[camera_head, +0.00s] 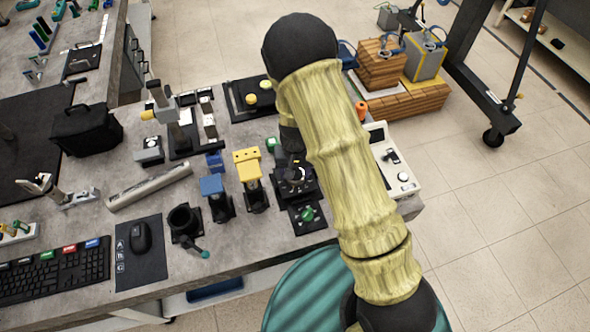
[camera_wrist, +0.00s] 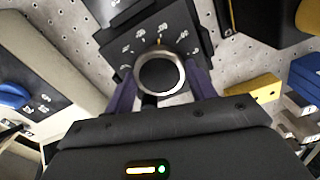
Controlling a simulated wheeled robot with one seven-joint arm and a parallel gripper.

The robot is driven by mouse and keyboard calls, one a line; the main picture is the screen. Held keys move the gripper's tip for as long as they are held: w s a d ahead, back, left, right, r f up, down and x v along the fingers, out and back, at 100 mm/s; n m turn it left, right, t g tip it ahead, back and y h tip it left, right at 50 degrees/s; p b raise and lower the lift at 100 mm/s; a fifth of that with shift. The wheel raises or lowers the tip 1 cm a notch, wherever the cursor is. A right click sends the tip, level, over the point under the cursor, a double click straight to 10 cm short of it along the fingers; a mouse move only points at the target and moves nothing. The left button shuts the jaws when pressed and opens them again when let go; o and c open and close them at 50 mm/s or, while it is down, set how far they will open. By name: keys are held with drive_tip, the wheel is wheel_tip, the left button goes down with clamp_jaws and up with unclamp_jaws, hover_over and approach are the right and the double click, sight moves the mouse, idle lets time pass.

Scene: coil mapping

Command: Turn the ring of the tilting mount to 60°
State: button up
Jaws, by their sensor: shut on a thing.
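The tilting mount is a dark block with a numbered plate (camera_wrist: 190,30) in the wrist view. Its silver ring (camera_wrist: 161,54) sits at the middle of the plate, around a dark centre. My gripper (camera_wrist: 161,76) has one purple finger on each side of the ring and is shut on it. An orange mark (camera_wrist: 158,38) stands on the plate just above the ring; the numbers are too small to read surely. In the head view the black mount (camera_head: 296,178) is on the workbench beside my arm, which hides part of it and the gripper.
A blue-topped post (camera_head: 212,187) and a yellow-topped post (camera_head: 247,170) stand close left of the mount. A plate with a green knob (camera_head: 307,214) lies just in front. A white instrument box (camera_head: 400,178) is to the right, near the bench edge.

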sight(296, 174)
drive_tip(key=shift+m, duration=0.4)
drive_tip(key=shift+w+r, duration=0.1)
drive_tip(key=o, duration=1)
wheel_tip(296, 174, up, 17)
drive_tip(key=b, duration=0.1)
drive_tip(key=shift+r, duration=0.15)
drive_tip(key=shift+d, duration=0.1)
